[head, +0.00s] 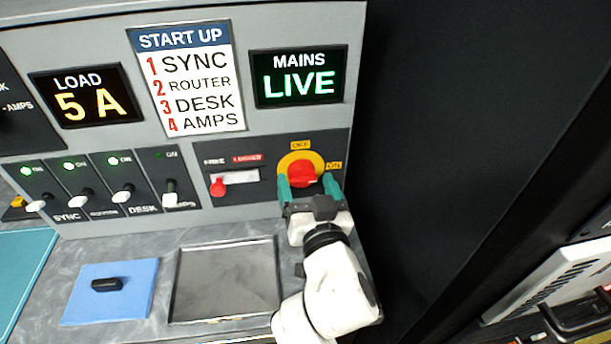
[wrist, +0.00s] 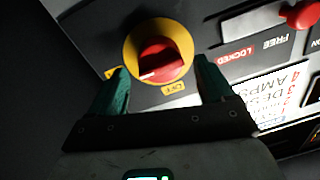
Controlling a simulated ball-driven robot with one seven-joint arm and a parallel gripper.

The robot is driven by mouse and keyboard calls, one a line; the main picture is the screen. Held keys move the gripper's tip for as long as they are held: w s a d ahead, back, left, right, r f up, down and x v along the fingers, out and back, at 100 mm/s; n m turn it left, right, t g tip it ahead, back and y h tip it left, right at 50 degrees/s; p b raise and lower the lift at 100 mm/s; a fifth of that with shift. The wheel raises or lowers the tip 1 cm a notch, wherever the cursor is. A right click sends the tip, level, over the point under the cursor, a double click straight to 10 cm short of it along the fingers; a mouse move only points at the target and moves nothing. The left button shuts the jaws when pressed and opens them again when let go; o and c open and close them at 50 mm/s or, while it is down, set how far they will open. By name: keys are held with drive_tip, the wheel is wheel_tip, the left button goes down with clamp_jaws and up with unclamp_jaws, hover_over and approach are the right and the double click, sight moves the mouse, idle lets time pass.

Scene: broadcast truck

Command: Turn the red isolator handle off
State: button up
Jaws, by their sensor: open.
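The red isolator handle (head: 302,174) sits on a round yellow plate (head: 287,161) at the right end of the panel. An OFF label is above it and an ON label to its right. In the wrist view the handle (wrist: 161,58) shows a white mark at its lower left, between the ON and OFF labels; I cannot tell exactly which it points at. My gripper (head: 306,186) is open, with one green finger on each side of the handle. In the wrist view the gripper (wrist: 159,68) frames the handle's near side; contact is not clear.
The MAINS display (head: 299,76) reads LIVE and the LOAD display (head: 86,95) reads 5 A. A red-knobbed FREE/LOCKED slider (head: 218,187) is left of the handle. Several switches (head: 122,194) line the left. A metal tray (head: 225,280) and blue pad (head: 130,303) lie below.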

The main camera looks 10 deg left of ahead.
drive_tip(key=shift+x, duration=0.85)
drive_tip(key=c, duration=1)
